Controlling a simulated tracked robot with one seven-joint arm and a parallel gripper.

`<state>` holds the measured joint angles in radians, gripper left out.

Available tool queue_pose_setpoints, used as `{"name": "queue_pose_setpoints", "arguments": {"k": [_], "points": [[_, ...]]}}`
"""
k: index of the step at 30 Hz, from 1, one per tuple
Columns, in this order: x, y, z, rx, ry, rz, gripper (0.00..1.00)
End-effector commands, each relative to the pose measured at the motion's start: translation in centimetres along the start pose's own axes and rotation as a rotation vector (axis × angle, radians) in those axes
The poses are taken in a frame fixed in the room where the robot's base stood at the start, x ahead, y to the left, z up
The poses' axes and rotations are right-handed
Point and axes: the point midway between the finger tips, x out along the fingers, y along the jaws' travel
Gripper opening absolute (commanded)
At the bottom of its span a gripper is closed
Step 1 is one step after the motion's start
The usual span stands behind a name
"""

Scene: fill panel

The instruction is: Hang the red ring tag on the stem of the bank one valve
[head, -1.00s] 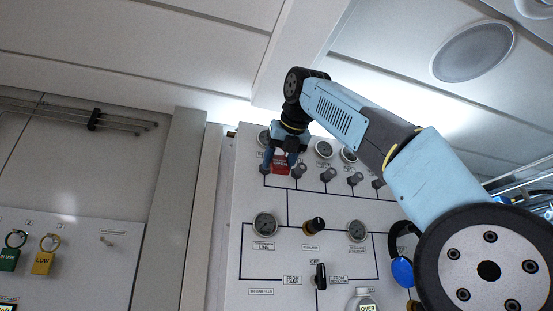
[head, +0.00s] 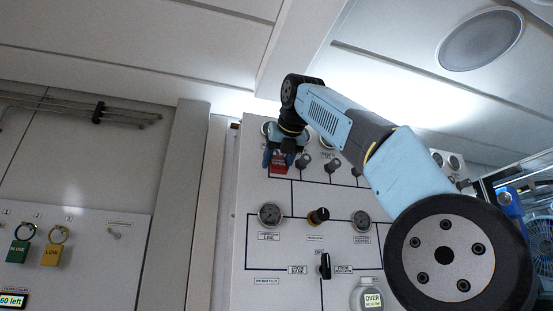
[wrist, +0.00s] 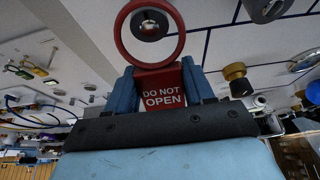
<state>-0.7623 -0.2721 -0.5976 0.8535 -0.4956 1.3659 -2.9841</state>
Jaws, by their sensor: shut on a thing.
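My gripper (head: 282,158) is shut on the red ring tag (head: 279,167) at the upper left of the white panel. In the wrist view, the tag's plate, lettered "DO NOT OPEN" (wrist: 162,95), sits between the two blue fingers, and its red ring (wrist: 123,38) stands beyond the fingertips. A dark round valve knob with a pale centre (wrist: 150,25) shows through the ring opening. I cannot tell whether the ring is around that stem or only in front of it. In the head view the gripper and tag hide the valve behind them.
More valve knobs (head: 304,164) run in a row to the right, with gauges above. Lower on the panel are a gauge (head: 270,215), a black-and-brass regulator knob (head: 318,216) and a black selector (head: 325,266). Green (head: 18,252) and yellow (head: 52,254) tags hang on the left board.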

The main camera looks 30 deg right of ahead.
Motion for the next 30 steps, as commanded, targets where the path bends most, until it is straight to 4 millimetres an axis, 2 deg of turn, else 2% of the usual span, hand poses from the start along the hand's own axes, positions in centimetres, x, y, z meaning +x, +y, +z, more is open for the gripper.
{"name": "queue_pose_setpoints", "arguments": {"k": [20,30], "points": [[3.1,0.2,1.2,-0.001,0.000,0.001,0.24],[4.2,0.1,1.2,-0.001,0.000,0.001,0.24]]}}
